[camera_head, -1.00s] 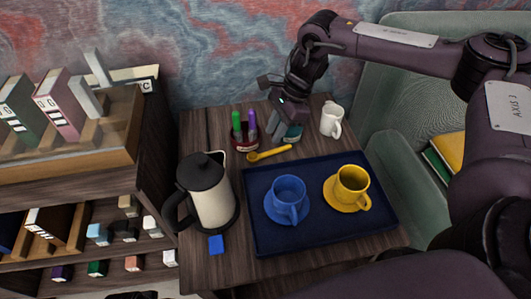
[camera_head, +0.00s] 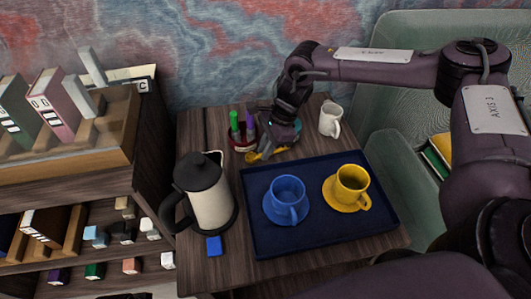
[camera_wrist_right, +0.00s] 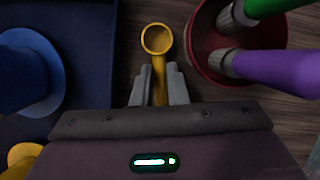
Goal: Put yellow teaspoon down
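The yellow teaspoon (camera_head: 254,156) lies on the wooden desk between the red pen cup and the blue tray. In the right wrist view the teaspoon (camera_wrist_right: 157,41) points its bowl away from my gripper. My right gripper (camera_head: 266,152) is down at the spoon's handle. In the wrist view its fingers (camera_wrist_right: 158,80) stand close on both sides of the handle and look shut on it. Part of the handle is hidden by the gripper. My left gripper is not in view.
A dark blue tray (camera_head: 335,222) holds a blue cup (camera_head: 287,192) and a yellow cup (camera_head: 351,183) on saucers. The red pen cup (camera_wrist_right: 203,45) is close beside the gripper. A white mug (camera_head: 330,119), a coffee pot (camera_head: 209,200) and a blue block (camera_head: 214,246) stand around.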

